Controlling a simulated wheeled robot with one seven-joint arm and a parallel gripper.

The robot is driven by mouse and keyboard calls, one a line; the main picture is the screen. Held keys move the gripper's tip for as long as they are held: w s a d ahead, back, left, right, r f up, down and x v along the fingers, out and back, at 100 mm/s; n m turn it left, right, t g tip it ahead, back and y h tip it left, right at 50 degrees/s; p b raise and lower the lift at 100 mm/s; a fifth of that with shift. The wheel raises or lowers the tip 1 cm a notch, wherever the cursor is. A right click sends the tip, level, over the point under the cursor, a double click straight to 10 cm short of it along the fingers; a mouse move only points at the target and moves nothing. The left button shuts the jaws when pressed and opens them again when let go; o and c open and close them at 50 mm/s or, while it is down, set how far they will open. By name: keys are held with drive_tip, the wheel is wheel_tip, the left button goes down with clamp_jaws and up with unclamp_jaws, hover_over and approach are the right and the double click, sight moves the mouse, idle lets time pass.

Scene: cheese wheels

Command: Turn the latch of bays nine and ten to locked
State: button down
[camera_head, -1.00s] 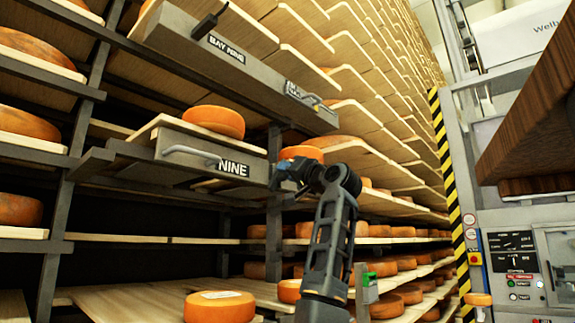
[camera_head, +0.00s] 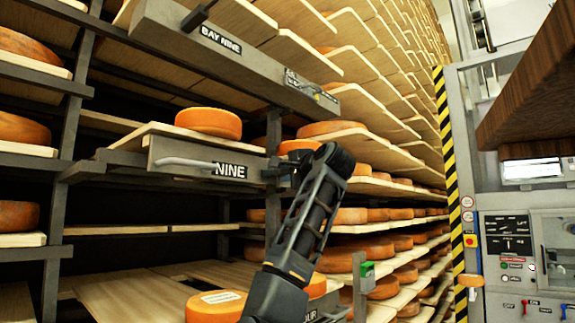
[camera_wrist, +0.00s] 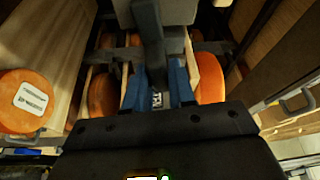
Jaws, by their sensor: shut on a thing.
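The bay nine shelf front (camera_head: 245,172) carries a NINE label and a grey bar handle (camera_head: 185,163). My gripper (camera_head: 283,172) is at its right end, mostly hidden by my own arm. In the wrist view, the blue fingers of my gripper (camera_wrist: 158,88) stand on both sides of a dark bar (camera_wrist: 148,35), which looks like the latch lever. They are shut on it. A small label shows between the fingers, too blurred to read. Above, a grey beam (camera_head: 250,70) is marked BAY NINE, and a dark lever (camera_head: 199,13) sticks out at its upper left. The latch's markings are hidden.
An orange cheese wheel (camera_head: 209,123) rests on the bay nine board. Another wheel (camera_head: 215,306) lies on the lower boards. A striped column (camera_head: 449,180) and a control panel (camera_head: 508,238) stand at right.

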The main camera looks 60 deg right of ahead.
drive_tip(key=shift+m, duration=0.8)
drive_tip(key=shift+f+p, duration=0.15)
drive_tip(key=shift+p, duration=0.15)
drive_tip(key=shift+d, duration=0.1)
drive_tip(key=c, duration=1)
unclamp_jaws()
drive_tip(key=shift+c, duration=0.2)
drive_tip(key=b+v, duration=0.2)
drive_tip(key=v, duration=0.6)
drive_tip(key=shift+r, duration=0.25)
